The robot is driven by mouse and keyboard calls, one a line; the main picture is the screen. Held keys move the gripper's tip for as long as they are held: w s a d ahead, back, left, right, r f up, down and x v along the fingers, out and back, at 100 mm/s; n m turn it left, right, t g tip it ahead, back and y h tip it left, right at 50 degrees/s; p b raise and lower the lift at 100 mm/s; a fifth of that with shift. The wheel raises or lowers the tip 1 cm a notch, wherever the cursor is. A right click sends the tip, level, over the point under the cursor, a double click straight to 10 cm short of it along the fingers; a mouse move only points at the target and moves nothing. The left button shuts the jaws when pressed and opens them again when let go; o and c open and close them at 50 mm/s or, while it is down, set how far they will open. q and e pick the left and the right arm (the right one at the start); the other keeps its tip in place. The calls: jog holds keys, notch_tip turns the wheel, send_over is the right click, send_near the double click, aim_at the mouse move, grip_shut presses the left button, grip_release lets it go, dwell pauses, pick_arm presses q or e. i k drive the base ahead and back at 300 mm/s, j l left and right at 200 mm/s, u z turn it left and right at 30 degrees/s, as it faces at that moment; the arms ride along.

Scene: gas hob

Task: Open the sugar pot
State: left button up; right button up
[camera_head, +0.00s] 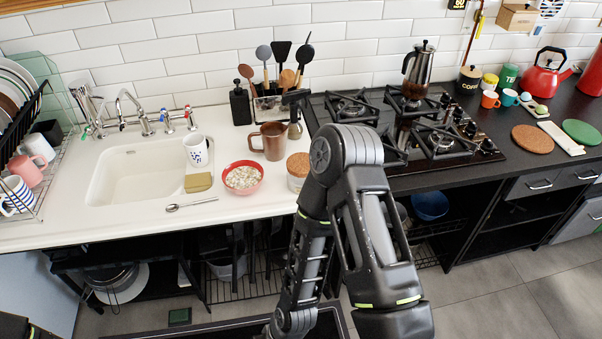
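A small jar with a round cork-coloured lid (298,165) stands on the white counter, right of the red bowl. It is the likeliest sugar pot, but I can read no label on it. Its lid is on, and my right arm covers part of its right side. My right arm rises from the bottom, bends in front of the hob's left edge and comes back down. I can make out no fingers of my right gripper. Only a dark piece of my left arm shows in the bottom left corner; its gripper is out of view.
A brown mug (269,141), a red bowl of oats (242,177) and a spoon (191,204) are near the jar. The sink (135,187) is left, the gas hob (440,141) right. Several canisters and a red kettle (543,78) stand far right.

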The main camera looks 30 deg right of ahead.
aim_at(295, 183)
jog(key=i+j, duration=0.5)
jog(key=i, duration=0.2)
jog(key=z, duration=1.5)
jog(key=i+l+z, duration=0.15)
jog(key=i+j, duration=0.1)
jog(key=i, duration=0.2)
